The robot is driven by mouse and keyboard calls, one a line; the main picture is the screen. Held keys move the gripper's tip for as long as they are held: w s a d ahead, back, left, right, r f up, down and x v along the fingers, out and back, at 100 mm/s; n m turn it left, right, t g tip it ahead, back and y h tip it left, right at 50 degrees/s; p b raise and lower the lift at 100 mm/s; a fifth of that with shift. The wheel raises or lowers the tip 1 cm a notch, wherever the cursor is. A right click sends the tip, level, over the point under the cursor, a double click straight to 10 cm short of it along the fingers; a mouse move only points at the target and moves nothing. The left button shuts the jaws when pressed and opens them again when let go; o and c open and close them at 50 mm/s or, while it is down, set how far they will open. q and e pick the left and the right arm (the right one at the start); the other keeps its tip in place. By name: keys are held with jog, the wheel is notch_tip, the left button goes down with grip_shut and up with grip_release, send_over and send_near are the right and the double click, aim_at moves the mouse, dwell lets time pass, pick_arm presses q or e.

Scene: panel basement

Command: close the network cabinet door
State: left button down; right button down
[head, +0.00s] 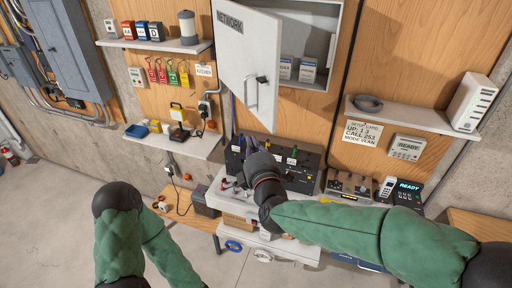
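The network cabinet (325,40) is a grey wall box at the top centre. Its white door (245,55), lettered NETWORK, stands open, swung out to the left. A vertical bar handle (252,95) and a small dark latch are on the door's lower right part. Two small boxes stand inside the cabinet. My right gripper (250,145) is below the door handle and apart from it, in front of the dark panel; its fingers are small and dark against it, so their opening is unclear. My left arm shows at the lower left, but its gripper is out of view.
A dark equipment panel (310,160) stands on the bench below the cabinet. A shelf (420,118) with a bowl and a white device is at the right. Left are a top shelf (155,44) and a lower shelf (160,140) with small items.

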jog(key=w+d+p, duration=0.2)
jog(key=w, duration=0.4)
jog(key=shift+w+d, duration=0.15)
jog(key=shift+w, duration=0.25)
